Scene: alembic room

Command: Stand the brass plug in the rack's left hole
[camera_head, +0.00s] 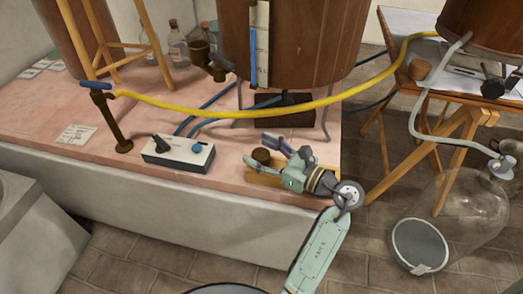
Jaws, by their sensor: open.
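A light wooden block, which looks like the rack (254,179), sits near the front right corner of the pink-topped bench. A short dark brown-bronze cylinder, likely the brass plug (261,156), stands upright at the rack's left part. I cannot tell whether it sits down in a hole. My gripper (264,151) is open at the rack, reaching in from the right, with its fingers spread around the plug. My gripper hides most of the rack's right part, and the holes do not show.
A control box (178,154) with blue cables stands left of the rack. A yellow hose (250,114) hangs across above the bench from a dark standpipe (112,125). A large wooden vat (300,45) stands behind. A glass bell (445,225) lies on the floor at right.

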